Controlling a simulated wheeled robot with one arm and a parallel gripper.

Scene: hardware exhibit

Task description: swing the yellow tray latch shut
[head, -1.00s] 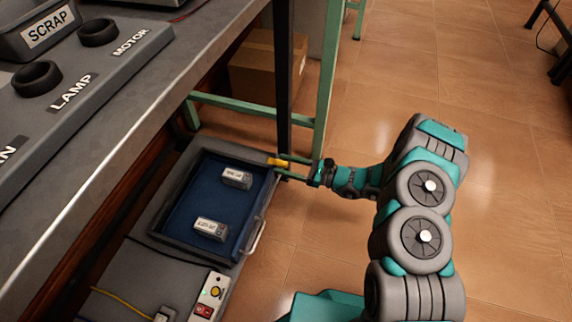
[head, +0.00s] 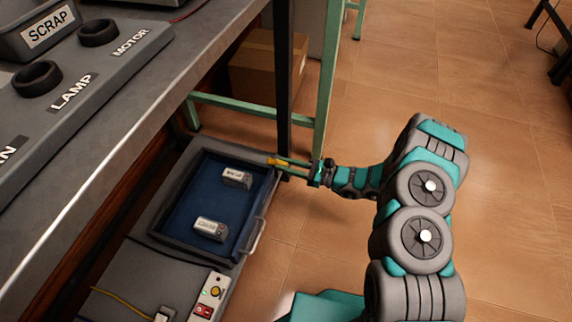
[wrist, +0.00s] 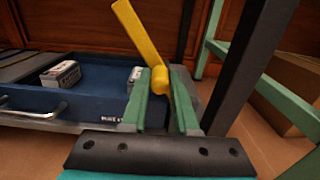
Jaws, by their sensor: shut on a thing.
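The yellow tray latch (head: 277,161) is at the far right corner of the blue-lined tray (head: 186,205). In the wrist view the latch (wrist: 142,38) is a yellow bar rising up and to the left from a rounded yellow knob. My gripper (head: 292,166) reaches in from the right. In the wrist view its two green fingers (wrist: 160,98) stand on either side of the knob and are shut on it.
Two small labelled blocks (head: 237,178) (head: 210,228) lie in the tray. A metal handle (head: 257,236) is on its front. A dark post (head: 283,80) and a green table leg (head: 325,90) stand close behind my gripper. A control box (head: 211,296) is nearer. Open floor lies right.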

